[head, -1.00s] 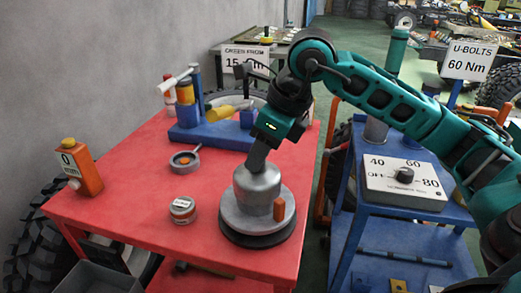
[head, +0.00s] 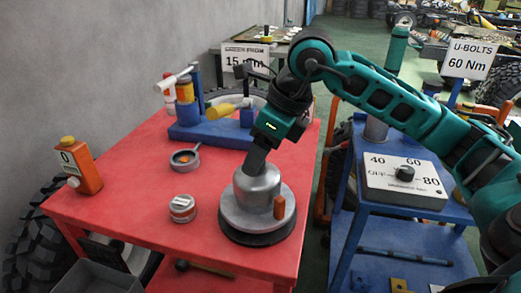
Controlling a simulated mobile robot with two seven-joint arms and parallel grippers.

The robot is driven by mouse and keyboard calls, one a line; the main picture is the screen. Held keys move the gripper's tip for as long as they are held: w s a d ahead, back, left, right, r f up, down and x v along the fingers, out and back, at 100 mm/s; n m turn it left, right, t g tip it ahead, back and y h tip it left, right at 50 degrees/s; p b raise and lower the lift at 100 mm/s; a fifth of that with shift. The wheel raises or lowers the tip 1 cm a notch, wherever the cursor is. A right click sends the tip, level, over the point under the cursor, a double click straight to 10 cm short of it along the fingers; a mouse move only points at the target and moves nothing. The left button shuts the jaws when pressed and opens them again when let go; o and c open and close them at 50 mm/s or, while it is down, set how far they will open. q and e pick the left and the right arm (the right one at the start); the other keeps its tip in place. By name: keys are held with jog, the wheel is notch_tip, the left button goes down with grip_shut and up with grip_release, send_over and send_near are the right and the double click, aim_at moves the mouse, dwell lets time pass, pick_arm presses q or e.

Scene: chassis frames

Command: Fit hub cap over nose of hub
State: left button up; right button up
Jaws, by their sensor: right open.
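The hub (head: 240,222) stands on the red table near its front right, a wide grey round flange on a dark base. A grey cylinder with a rounded top (head: 259,193) sits upright on its middle. This looks like the hub cap over the nose, but I cannot tell cap from nose, or how closely they fit. An orange piece (head: 279,207) stands at the flange's right side. My right gripper (head: 257,164) points down at the top of the cylinder. It is open, its fingertips at or just above the top; contact is unclear. My left gripper is out of view.
A small round tin (head: 182,208) and a grey ring-shaped part (head: 184,159) lie left of the hub. An orange bottle (head: 80,167) stands at the table's left edge. A blue stand (head: 210,132) is at the back. A blue cart (head: 430,211) is to the right.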

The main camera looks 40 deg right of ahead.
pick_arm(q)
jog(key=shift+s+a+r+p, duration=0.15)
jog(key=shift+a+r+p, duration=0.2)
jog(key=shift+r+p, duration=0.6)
pick_arm(e)
jog(key=v, duration=1.3)
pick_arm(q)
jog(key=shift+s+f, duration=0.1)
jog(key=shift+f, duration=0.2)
pick_arm(e)
jog(key=shift+s+f, duration=0.1)
jog(key=shift+f, duration=0.05)
